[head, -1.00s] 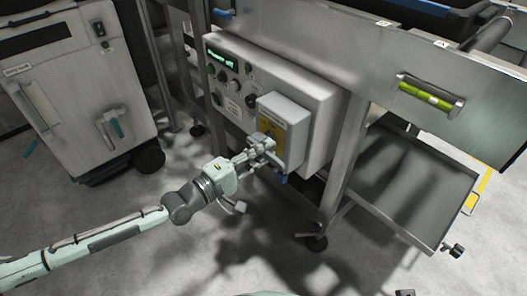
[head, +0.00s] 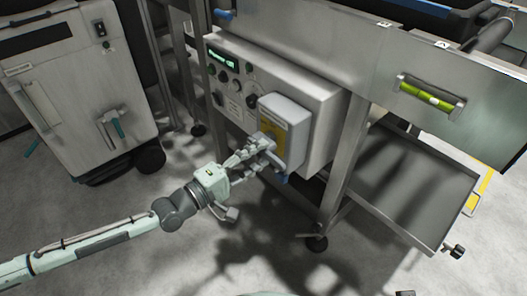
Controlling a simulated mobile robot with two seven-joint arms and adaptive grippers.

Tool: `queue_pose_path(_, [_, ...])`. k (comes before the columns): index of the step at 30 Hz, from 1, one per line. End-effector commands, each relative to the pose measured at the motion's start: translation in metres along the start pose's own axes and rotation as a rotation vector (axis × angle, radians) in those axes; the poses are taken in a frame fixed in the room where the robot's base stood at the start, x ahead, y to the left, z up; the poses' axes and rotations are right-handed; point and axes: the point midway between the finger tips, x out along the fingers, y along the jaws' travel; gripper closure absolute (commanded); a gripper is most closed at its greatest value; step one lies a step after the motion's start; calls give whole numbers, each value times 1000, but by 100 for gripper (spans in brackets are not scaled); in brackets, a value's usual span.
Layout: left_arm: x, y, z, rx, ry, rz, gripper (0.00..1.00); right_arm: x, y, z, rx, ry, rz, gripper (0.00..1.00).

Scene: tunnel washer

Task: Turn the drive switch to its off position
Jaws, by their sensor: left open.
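The control box (head: 318,104) is a pale grey cabinet under the machine frame, with a green lit display (head: 223,59) and several knobs and buttons on its front. A raised grey switch housing (head: 290,110) with a yellow plate (head: 271,128) sticks out at its right end; I take this to be the drive switch. My left gripper (head: 254,154) is open in front of the yellow plate, at its lower part. The fingers hide part of the plate and any handle on it; I cannot tell whether they touch. My right gripper is not in view.
A steel leg (head: 347,155) stands right of the box, with a low metal tray (head: 420,190) beyond it. A pale wheeled cabinet (head: 75,90) stands at the left. A green spirit level (head: 430,95) sits on the upper panel. The floor in front is clear.

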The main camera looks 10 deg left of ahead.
Motion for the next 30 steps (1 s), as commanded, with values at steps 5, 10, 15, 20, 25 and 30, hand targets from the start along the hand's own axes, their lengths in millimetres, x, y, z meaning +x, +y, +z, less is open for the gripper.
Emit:
queue_pose_path(5, [-42,-2,0,1,-1,-6,59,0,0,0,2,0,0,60])
queue_pose_path(10, [-74,-1,0,0,-1,-5,59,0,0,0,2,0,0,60])
queue_pose_path(15, [-93,-1,0,0,0,-3,59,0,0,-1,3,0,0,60])
queue_pose_path(20, [-98,0,0,-1,0,0,59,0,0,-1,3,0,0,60])
queue_pose_path(25, [-98,0,0,-1,0,0,59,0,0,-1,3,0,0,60])
queue_pose_path(30, [-98,0,0,-1,0,0,59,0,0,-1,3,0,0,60])
